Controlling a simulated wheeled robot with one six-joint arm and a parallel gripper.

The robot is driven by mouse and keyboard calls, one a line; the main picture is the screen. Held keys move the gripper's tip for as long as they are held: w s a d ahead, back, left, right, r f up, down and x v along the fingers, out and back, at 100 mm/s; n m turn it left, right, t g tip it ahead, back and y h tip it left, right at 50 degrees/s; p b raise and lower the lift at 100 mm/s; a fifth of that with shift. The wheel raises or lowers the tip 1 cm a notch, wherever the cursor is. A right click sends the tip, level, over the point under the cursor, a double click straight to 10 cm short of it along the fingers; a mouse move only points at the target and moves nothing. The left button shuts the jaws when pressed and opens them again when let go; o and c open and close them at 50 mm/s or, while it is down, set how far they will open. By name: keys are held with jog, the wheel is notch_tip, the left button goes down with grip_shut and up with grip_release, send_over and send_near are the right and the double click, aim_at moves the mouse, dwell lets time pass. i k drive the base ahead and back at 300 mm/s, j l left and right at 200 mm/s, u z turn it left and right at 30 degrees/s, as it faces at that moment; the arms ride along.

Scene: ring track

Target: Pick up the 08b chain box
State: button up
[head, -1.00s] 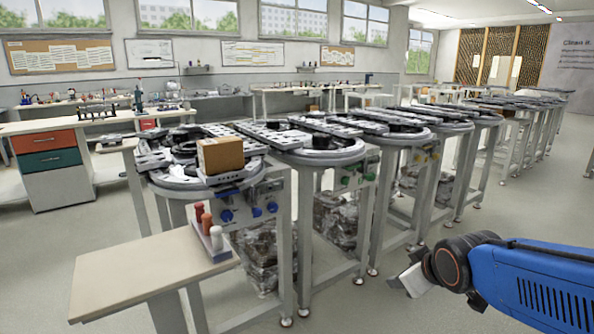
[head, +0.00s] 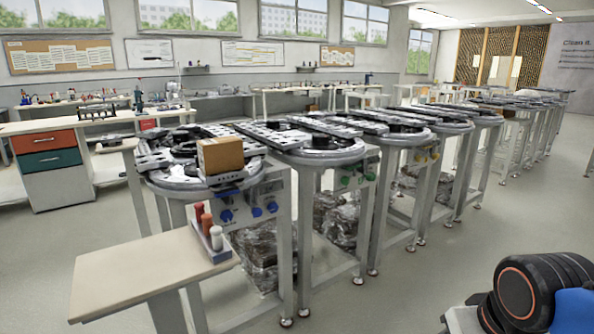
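A brown cardboard box (head: 220,156) sits on the near end of the first ring track (head: 205,183), in the left half of the head view. I cannot read any label on it, so I cannot tell whether it is the 08b chain box. My gripper (head: 462,318) shows only in part at the bottom right, cut off by the frame edge. It is well to the right of the box and apart from it. Its fingertips cannot be made out.
Several more ring track tables run back to the right. Wrapped bundles (head: 262,240) lie beneath. Floor at the right is clear.

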aim_at(217, 155)
jog(key=i+u, duration=0.3)
jog(key=i, duration=0.2)
jog(key=i+u, duration=0.35)
jog(key=i, duration=0.15)
